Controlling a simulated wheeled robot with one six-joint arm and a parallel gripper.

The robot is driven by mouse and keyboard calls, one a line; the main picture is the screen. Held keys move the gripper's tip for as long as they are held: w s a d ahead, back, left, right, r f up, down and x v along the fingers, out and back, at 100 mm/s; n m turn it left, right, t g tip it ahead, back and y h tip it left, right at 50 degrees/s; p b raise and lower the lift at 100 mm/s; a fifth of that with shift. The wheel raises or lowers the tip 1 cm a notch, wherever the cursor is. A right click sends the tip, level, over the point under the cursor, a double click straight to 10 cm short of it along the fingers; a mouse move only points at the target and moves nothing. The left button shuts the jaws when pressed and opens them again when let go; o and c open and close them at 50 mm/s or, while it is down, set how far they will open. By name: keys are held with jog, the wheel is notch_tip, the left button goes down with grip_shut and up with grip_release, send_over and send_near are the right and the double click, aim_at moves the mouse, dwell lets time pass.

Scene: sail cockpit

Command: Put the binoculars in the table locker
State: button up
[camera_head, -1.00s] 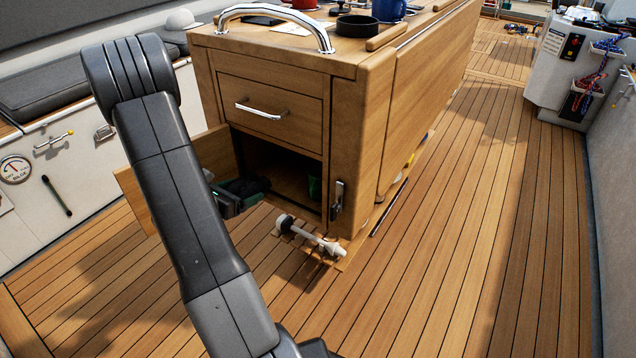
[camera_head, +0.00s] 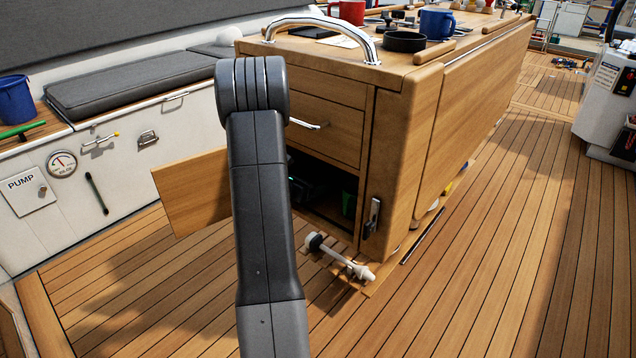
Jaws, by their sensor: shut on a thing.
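The table locker (camera_head: 334,214) is the dark open compartment at the table's near end, below a closed drawer. Its wooden door (camera_head: 190,192) is swung open to the left. My gripper (camera_head: 296,186) is in the locker mouth, mostly hidden behind my arm, with a small green glint on it. It is shut on the binoculars (camera_head: 313,190), a dark shape in the shadow inside the locker. Their outline is hard to make out, and I cannot tell whether they touch the locker floor.
A green object (camera_head: 347,203) stands inside the locker at the right. A white and black fitting (camera_head: 340,257) lies on the deck before the opening. The table top holds a blue mug (camera_head: 436,23), a red mug (camera_head: 347,11) and a black ring-shaped dish (camera_head: 404,41).

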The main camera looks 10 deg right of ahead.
aim_at(314, 177)
jog(key=w+d+b, duration=0.1)
jog(key=w+d, duration=0.1)
jog(key=d, duration=0.1)
jog(key=shift+w+d, duration=0.1)
jog(key=shift+w, duration=0.1)
jog(key=shift+s+f+b, duration=0.1)
jog(key=shift+f+b, duration=0.3)
jog(key=shift+f, duration=0.35)
jog(key=shift+a, duration=0.2)
jog(key=o, duration=1.2)
jog(key=shift+f, duration=0.15)
jog(key=shift+c, duration=0.2)
